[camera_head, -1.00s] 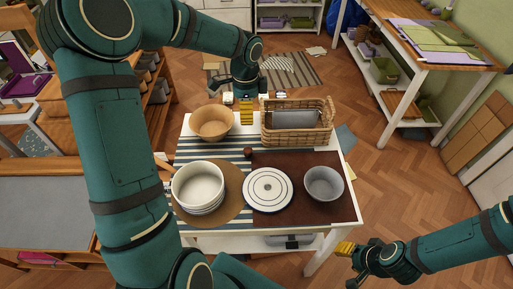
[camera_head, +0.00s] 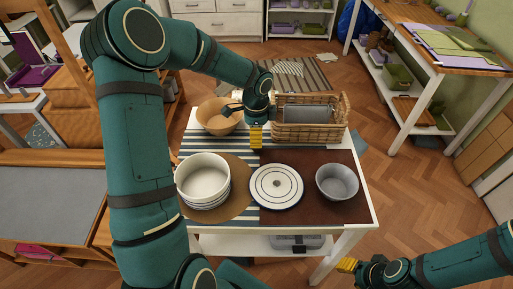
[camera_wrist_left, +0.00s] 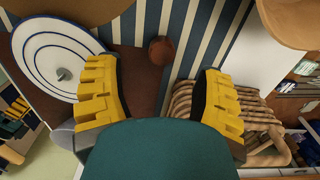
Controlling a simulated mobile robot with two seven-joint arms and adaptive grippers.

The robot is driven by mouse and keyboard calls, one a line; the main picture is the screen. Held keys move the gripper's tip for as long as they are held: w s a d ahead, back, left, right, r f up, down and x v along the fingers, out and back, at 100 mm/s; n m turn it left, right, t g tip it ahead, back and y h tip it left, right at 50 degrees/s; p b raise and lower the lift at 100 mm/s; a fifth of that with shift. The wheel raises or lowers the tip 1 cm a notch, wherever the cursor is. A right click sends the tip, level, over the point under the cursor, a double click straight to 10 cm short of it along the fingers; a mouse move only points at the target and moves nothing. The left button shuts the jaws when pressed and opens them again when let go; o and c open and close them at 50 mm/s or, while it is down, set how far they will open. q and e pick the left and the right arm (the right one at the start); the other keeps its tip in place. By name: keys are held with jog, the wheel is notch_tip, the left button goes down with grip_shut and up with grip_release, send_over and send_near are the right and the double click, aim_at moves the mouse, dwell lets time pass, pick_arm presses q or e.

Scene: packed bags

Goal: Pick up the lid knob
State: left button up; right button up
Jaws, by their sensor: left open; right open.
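The lid knob, a small round brown piece (camera_wrist_left: 161,50), lies on the striped part of the table in the left wrist view. In the head view my left gripper hides it. The white lid (camera_head: 276,187) with dark rings lies flat on the dark brown mat; a small grey stub shows at its centre in the wrist view (camera_wrist_left: 64,74). My left gripper (camera_head: 256,137) is open and empty above the table, pointing down; in the wrist view the knob shows beyond and between its yellow fingers (camera_wrist_left: 160,100). My right gripper (camera_head: 348,266) is open and empty, off the table's front right.
A wooden bowl (camera_head: 215,117) and a wicker basket (camera_head: 333,131) stand behind, close to my left gripper.

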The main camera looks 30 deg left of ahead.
pick_arm(q)
jog(key=shift+w+f+b, duration=0.15)
jog(key=shift+f+b, duration=0.55)
jog(key=shift+f, duration=2.1)
jog(key=shift+r, duration=0.1)
jog(key=c, duration=1)
